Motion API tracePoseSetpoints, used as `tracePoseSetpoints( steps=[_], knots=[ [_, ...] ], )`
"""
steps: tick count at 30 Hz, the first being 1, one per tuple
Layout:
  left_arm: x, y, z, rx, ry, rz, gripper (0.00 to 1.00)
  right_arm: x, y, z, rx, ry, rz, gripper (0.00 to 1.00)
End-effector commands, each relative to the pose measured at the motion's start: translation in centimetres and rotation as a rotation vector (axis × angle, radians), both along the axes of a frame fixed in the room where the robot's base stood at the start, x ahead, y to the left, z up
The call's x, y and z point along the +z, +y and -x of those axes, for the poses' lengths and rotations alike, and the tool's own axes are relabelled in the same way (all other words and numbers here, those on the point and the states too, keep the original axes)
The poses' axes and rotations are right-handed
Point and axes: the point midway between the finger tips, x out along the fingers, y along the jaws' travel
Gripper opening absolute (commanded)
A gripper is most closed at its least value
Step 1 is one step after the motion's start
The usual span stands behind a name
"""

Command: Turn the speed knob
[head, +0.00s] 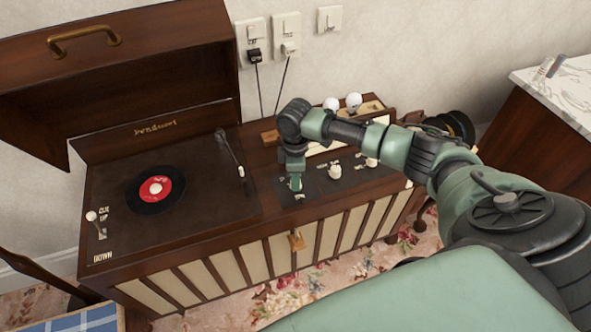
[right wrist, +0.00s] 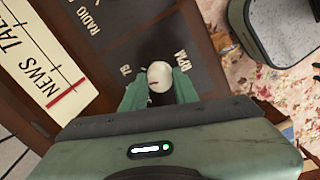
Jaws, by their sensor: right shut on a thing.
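The speed knob (right wrist: 160,77) is a small round whitish knob on the dark control panel (right wrist: 130,40). In the head view my right gripper (head: 296,183) is at the left end of the panel and hides most of this knob. My left gripper is not in view.
Two other white knobs (head: 335,172) (head: 371,162) stand right of my gripper. The turntable holds a black record with a red label (head: 155,187), beside a tone arm (head: 230,155). The lid (head: 110,70) is raised. A marble-topped cabinet (head: 563,90) stands at right.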

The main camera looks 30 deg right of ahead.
Motion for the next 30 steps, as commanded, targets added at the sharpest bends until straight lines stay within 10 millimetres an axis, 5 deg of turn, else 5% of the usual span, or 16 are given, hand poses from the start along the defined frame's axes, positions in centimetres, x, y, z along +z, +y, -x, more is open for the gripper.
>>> tracePoseSetpoints(
  steps=[15, 30],
  knots=[
    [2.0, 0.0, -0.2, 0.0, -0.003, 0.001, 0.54, 0.2, 0.0, -0.1, 0.301, -0.003, -0.001, 0.0],
    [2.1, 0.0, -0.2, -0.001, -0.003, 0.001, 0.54, 0.1, 0.0, -0.1, 0.343, -0.003, -0.002, 0.0]
  ],
)
